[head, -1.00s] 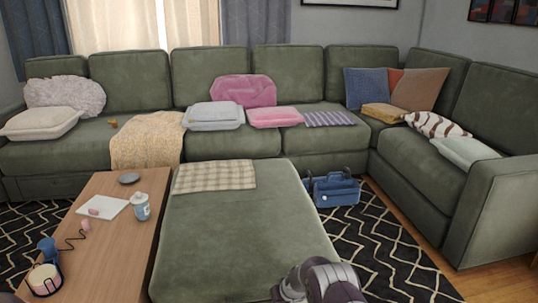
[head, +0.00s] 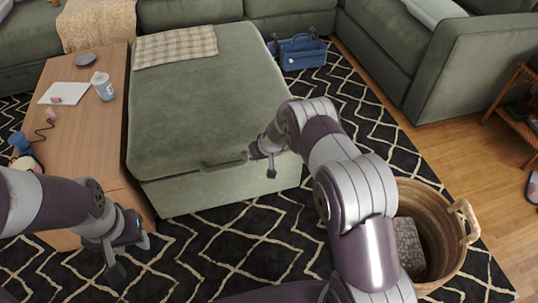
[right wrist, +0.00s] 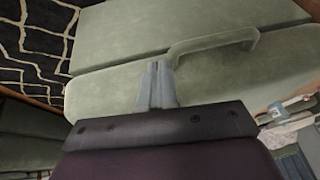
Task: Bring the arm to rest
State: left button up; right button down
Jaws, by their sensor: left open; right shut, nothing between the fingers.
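My left gripper (head: 130,256) is open and empty, low at the left in the head view, over the patterned rug by the wooden table's end. My right arm reaches in from the lower right to the near end of the green ottoman (head: 205,95). My right gripper (head: 264,162) is just right of the ottoman's front handle (head: 223,163). In the right wrist view its fingers (right wrist: 158,72) are shut together with nothing between them. The handle (right wrist: 212,42) shows beyond and to the right of them there, and the fingers do not hold it.
A wooden table (head: 95,125) with a cup (head: 102,87) and small items stands left of the ottoman. A wicker basket (head: 455,262) stands close to my right arm. A blue bag (head: 303,52) lies behind. Black patterned rug (head: 215,255) is clear in front.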

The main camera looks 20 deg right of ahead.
jog(key=s+r+m+g, duration=0.2)
jog(key=s, duration=1)
jog(key=s+d+r+n+g+h, duration=0.2)
jog(key=s+r, duration=1.6)
jog(key=s, duration=0.1)
notch_tip(320, 180, up, 31)
jog(key=p, duration=3)
jog(key=shift+w+r+t, duration=0.15)
jog(key=shift+w+t, duration=0.25)
jog(key=shift+a, duration=0.1)
